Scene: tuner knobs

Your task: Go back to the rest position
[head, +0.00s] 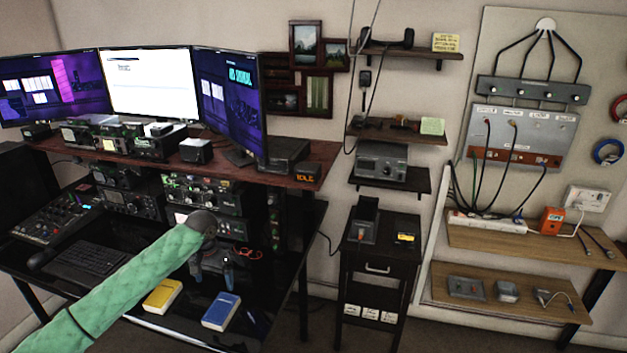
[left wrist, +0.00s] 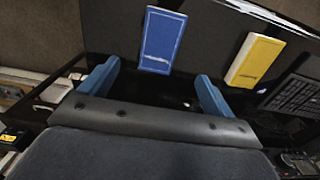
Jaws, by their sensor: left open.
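My left gripper (head: 212,268) reaches in from the left on its green-sleeved arm, over the black desk (head: 120,285) and in front of the radio gear. In the left wrist view its two blue fingers (left wrist: 158,90) stand wide apart with nothing between them. A blue book (left wrist: 162,40) lies flat on the desk beyond the fingers; it also shows in the head view (head: 221,311). A yellow book (left wrist: 255,58) lies beside it, also in the head view (head: 163,296). My right gripper is in neither view.
Radio units with knobs (head: 205,194) stand under the wooden shelf (head: 90,155) with three monitors above. A keyboard (head: 88,262) and a mixer (head: 55,220) are at the left. A small black cabinet (head: 375,265) and a wooden wall shelf (head: 500,243) stand to the right.

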